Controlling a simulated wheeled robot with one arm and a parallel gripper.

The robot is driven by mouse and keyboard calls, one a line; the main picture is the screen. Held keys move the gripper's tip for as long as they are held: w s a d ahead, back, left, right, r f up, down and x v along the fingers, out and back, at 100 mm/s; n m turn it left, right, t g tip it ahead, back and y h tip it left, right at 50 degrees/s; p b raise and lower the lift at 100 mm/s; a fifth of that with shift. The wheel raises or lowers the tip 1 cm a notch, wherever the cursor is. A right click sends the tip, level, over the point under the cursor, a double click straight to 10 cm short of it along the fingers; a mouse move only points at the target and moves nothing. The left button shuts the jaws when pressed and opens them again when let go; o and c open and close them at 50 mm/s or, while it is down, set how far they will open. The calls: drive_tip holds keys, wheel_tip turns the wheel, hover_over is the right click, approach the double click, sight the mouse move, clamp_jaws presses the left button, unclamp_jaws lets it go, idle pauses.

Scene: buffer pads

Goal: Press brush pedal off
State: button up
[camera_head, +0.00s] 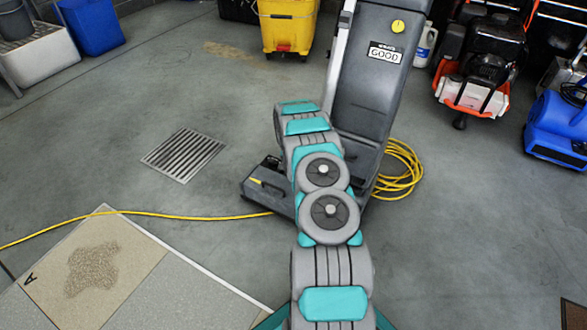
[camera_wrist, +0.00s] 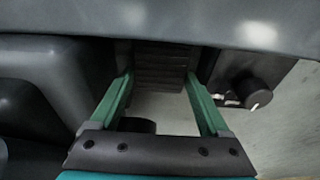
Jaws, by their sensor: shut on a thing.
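The tall dark grey floor machine (camera_head: 368,75) with a yellow dial and a "GOOD" label stands upright in the head view. Its low base (camera_head: 262,188) reaches out to the left near the floor. In the wrist view, a dark ribbed pedal (camera_wrist: 160,60), which looks like the brush pedal, lies under the machine's grey body. My gripper (camera_wrist: 159,78) has its two green fingers at either side of this pedal, shut on it. A round dark knob (camera_wrist: 256,94) is to the right of it. In the head view my arm hides the gripper and pedal.
A yellow cord (camera_head: 150,214) crosses the floor on the left and coils (camera_head: 402,170) at the machine's right. A floor grate (camera_head: 184,155) and a sample mat (camera_head: 130,270) lie left. A yellow bucket (camera_head: 288,25) and an orange machine (camera_head: 480,70) stand behind.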

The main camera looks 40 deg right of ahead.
drive_tip(key=shift+w+d+f+g+y, duration=0.1)
drive_tip(key=shift+w+d+g+y, duration=0.15)
drive_tip(key=shift+y, duration=0.55)
drive_tip(key=shift+s+y, duration=0.15)
drive_tip(key=shift+y, duration=0.15)
drive_tip(key=o, duration=1.1)
wheel_tip(320, 180, up, 8)
drive_tip(key=shift+d+f+p, duration=0.15)
drive_tip(key=shift+f+p, duration=0.1)
drive_tip(key=shift+p, duration=0.1)
drive_tip(key=shift+r, duration=0.1)
